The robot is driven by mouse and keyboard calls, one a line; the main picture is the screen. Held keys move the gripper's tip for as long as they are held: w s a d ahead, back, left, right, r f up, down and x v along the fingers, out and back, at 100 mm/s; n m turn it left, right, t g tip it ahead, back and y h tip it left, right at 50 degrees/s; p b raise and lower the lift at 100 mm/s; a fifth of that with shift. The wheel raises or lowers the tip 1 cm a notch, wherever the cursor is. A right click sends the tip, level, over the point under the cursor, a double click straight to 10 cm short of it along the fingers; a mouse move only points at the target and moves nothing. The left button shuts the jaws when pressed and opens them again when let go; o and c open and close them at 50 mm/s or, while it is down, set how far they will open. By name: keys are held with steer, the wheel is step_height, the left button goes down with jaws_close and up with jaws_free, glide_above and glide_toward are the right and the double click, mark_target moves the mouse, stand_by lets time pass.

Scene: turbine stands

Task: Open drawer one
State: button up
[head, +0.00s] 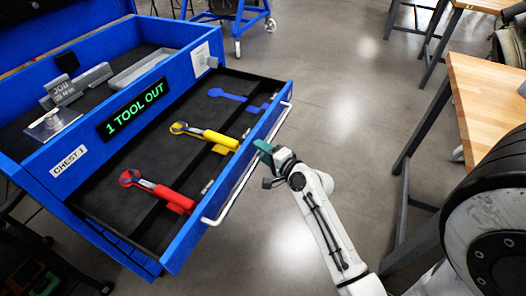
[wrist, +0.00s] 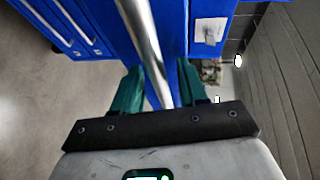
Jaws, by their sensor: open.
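A blue drawer (head: 188,240) stands out from the blue tool chest marked CHEST 1 (head: 69,164), its black inside showing. It holds a red tool (head: 160,191), a yellow tool (head: 205,134) and a bare blue tool outline (head: 228,95). A metal bar handle (head: 240,183) runs along the drawer front. My gripper (head: 265,150) is at this handle. In the wrist view, the handle (wrist: 143,40) passes between the green fingers of my gripper (wrist: 160,85), which are apart. I cannot tell whether either finger touches the bar.
A display on the chest (head: 135,108) reads 1 TOOL OUT. The chest top has a tray with grey items (head: 80,85). A wooden table (head: 485,95) stands at the right. The grey floor (head: 335,110) between chest and table is clear.

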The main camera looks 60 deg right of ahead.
steer(key=b+v, duration=0.1)
steer(key=v, duration=0.9)
steer(key=shift+s, duration=0.35)
steer(key=shift+a+r, duration=0.1)
steer(key=shift+a, duration=0.1)
steer(key=w+a+f+n+g+y, duration=0.2)
steer(key=a+f+n+g+y, duration=0.15)
steer(key=a+n, duration=0.3)
steer(key=w+a+f+n+g+y, duration=0.1)
steer(key=a+f+n+g+y, duration=0.1)
steer(key=a+f+n+y, duration=0.35)
steer(key=s+a+n+g+h, duration=0.3)
steer(key=s+a+n+g, duration=0.5)
steer(key=a+n, duration=0.1)
steer(key=shift+s, duration=0.35)
